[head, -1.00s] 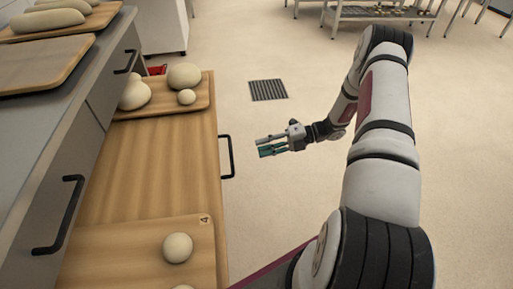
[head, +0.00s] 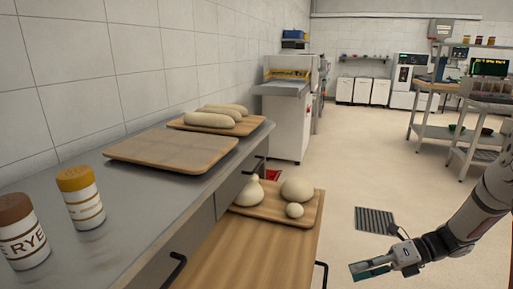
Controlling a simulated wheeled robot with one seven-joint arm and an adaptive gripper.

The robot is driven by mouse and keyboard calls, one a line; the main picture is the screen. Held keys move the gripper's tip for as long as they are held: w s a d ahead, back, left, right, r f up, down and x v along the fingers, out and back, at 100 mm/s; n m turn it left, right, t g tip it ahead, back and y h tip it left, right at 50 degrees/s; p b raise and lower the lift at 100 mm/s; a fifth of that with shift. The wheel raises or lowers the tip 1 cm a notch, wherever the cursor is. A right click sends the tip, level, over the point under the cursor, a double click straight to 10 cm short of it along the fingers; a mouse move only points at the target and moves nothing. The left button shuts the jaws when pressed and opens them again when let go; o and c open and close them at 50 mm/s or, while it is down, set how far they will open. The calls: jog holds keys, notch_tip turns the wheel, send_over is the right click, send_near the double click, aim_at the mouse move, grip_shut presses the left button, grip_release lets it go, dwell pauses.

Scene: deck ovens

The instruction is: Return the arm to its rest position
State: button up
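My gripper (head: 366,269) is at the lower right of the head view, at the end of my arm. It is above the floor, to the right of the pulled-out drawer (head: 251,262) and its black handle, apart from both. Its grey and teal fingers point left with a gap between them and nothing held. Only my forearm and gripper show; the rest of my arm is out of the frame.
The drawer holds a wooden board (head: 268,215) with several dough pieces. The counter (head: 130,245) at left carries an empty board (head: 172,152), a board of long loaves (head: 260,121) and two jars. Open floor (head: 345,185) lies beyond, with a drain grate (head: 376,221) and shelving at right.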

jog(key=s+a+r+n+g+h, duration=0.25)
jog(key=s+a+r+n, duration=0.25)
jog(key=s+r+n, duration=0.3)
jog(key=s+a+r+n+g+h, duration=0.1)
jog(key=s+a+r+n+h, duration=0.4)
jog(key=r+n, duration=0.4)
jog(key=s+d+r+n+t+h, duration=0.1)
jog(key=s+r+n+t+h, duration=0.15)
jog(key=s+n, duration=0.6)
jog(key=s+d+r+n+t+h, duration=0.1)
jog(key=s+r+n+h, duration=0.15)
jog(key=s+n, duration=0.65)
notch_tip(320, 180, up, 26)
jog(key=s+m+t+p, duration=0.2)
jog(key=m+t+p, duration=0.1)
jog(key=p, duration=2.2)
jog(key=shift+h, duration=0.45)
jog(key=shift+s+d+m, duration=0.1)
jog(key=shift+s+m, duration=0.05)
jog(key=shift+m, duration=0.1)
